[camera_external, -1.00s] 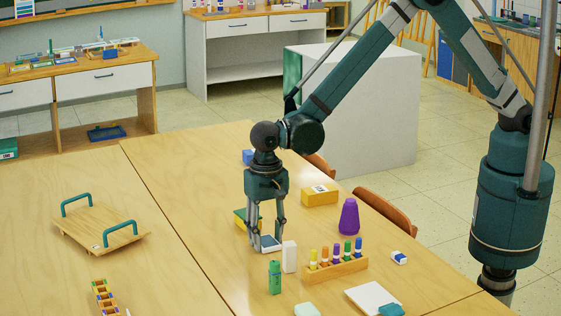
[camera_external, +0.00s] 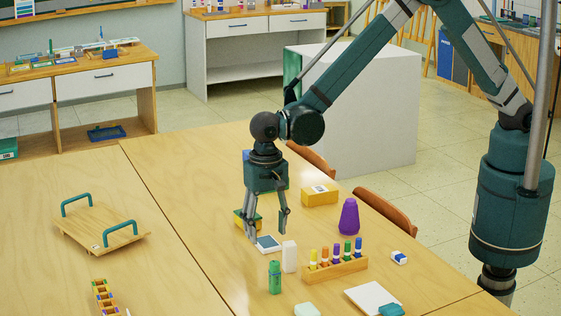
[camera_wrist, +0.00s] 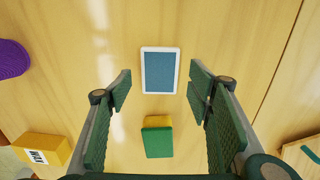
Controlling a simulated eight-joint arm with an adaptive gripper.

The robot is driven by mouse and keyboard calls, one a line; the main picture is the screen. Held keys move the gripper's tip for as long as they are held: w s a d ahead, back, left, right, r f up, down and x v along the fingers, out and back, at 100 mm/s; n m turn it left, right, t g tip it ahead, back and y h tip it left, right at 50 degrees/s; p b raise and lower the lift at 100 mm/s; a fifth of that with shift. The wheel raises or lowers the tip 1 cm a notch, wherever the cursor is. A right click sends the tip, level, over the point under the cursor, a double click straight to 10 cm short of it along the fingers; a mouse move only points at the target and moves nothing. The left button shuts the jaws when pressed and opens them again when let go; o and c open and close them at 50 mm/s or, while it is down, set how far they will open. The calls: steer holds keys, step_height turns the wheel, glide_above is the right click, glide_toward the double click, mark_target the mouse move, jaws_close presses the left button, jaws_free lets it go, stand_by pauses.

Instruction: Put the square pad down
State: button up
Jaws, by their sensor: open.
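The square pad (camera_external: 268,244), blue-grey with a white border, lies flat on the wooden table (camera_external: 180,240). It also shows in the wrist view (camera_wrist: 160,71), ahead of my fingertips and roughly centred between them. My gripper (camera_external: 267,236) is open and empty, a little above the table. In the wrist view its two green-padded fingers (camera_wrist: 158,88) stand wide apart, with clear table between each finger and the pad. No finger touches the pad.
A yellow and green block (camera_wrist: 157,137) lies close behind the pad. A white block (camera_external: 289,256), a green bottle (camera_external: 274,277) and a rack of coloured pegs (camera_external: 337,268) stand nearby. A purple cone (camera_external: 348,217) is to the right.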

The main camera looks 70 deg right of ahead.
mark_target(267, 240)
step_height(267, 240, up, 10)
steer(key=p, duration=0.1)
steer(key=shift+f, duration=0.25)
stand_by(0.6)
steer(key=shift+d+r, duration=0.1)
steer(key=s+d+r+n+t, duration=0.1)
steer(key=s+d+r, duration=0.1)
steer(key=d+r, duration=0.7)
steer(key=s+d+r+n+t+y, duration=0.15)
steer(key=d+r, duration=0.35)
steer(key=d, duration=0.7)
steer(key=s+d+r+n+t, duration=0.1)
steer(key=s+d+r+n, duration=0.1)
steer(key=d+r, duration=0.75)
steer(key=s+d+f+n+t+h, duration=0.1)
steer(key=s+d+n+t, duration=0.2)
steer(key=s+d, duration=2)
steer(key=shift+s+d+f+n+t, duration=0.15)
steer(key=shift+d+f+n+t, duration=0.2)
steer(key=shift+d+n, duration=0.7)
